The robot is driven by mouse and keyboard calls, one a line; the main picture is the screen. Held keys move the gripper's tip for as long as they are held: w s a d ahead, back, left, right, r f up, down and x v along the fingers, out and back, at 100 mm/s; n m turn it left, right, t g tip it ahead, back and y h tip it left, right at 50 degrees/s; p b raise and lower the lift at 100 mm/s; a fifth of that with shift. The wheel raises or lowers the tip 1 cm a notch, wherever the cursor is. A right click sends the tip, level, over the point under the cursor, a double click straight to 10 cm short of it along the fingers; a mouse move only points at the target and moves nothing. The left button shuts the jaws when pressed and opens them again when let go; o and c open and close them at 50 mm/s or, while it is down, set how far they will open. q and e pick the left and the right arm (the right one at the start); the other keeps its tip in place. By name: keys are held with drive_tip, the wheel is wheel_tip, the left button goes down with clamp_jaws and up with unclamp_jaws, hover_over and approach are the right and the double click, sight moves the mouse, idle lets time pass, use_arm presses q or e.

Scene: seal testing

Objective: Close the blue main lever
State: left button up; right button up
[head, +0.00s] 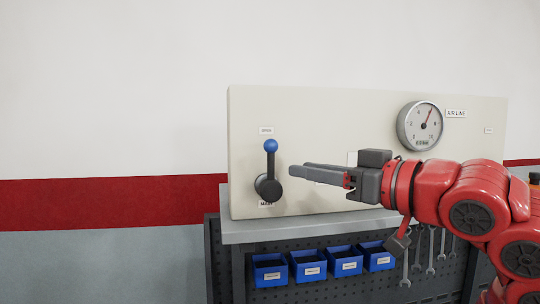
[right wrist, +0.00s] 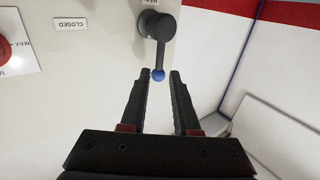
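The blue main lever is a dark arm with a blue ball knob (head: 271,146) on top and a round dark pivot (head: 267,188) below. It stands nearly upright on the cream panel (head: 310,110). My right gripper (head: 291,171) reaches in from the right, its fingertips just right of the lever arm. In the right wrist view the fingers (right wrist: 161,76) are apart, with the blue knob (right wrist: 158,75) showing between their tips. I cannot tell whether they touch it. A CLOSED label (right wrist: 71,24) is on the panel there. My left gripper is not in view.
A round gauge (head: 420,125) sits upper right on the panel, beside an AIR LINE label (head: 456,113). A red knob (right wrist: 4,50) shows at the wrist view's left edge. Below are a grey bench top (head: 300,230), blue bins (head: 308,266) and hanging wrenches (head: 430,255). Space left of the panel is clear.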

sight(273, 163)
drive_tip(key=p+x, duration=0.3)
drive_tip(key=x, duration=0.5)
drive_tip(key=shift+w+a, duration=0.1)
drive_tip(key=shift+a, duration=0.05)
drive_tip(key=shift+w+a, duration=0.25)
drive_tip(key=shift+w, duration=0.05)
drive_tip(key=shift+d, duration=0.1)
drive_tip(key=shift+c, duration=0.2)
clamp_jaws()
idle(0.6)
